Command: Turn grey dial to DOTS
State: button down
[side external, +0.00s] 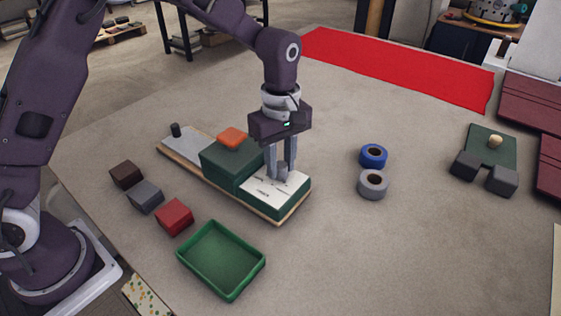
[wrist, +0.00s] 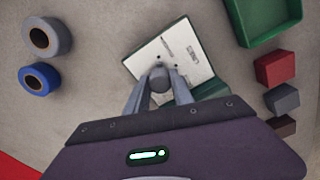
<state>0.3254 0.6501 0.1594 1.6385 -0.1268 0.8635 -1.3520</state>
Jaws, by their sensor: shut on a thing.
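The grey dial (wrist: 159,79) stands on the white labelled face (wrist: 182,46) of a green box, seen in the wrist view. My gripper (side external: 281,172) points straight down over this box in the side view, with its fingers on either side of the dial and shut on it. In the wrist view my gripper (wrist: 160,74) hides part of the dial and the face around it. Small dark marks and print show on the white face (side external: 262,193), too small to read, so I cannot tell which mark the dial points to.
A taller green box (side external: 222,170) with an orange piece (side external: 232,137) on top stands beside the dial box on a wooden board. A green tray (side external: 222,292) and red block (side external: 174,217) lie in front. Blue (side external: 373,154) and grey rolls (side external: 373,184) sit right, with clear table around.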

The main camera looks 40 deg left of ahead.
jog(key=m, duration=1.1)
jog(key=shift+m, duration=0.3)
jog(key=m, duration=1.1)
jog(key=shift+m, duration=0.4)
jog(key=c, duration=1.1)
grip_release()
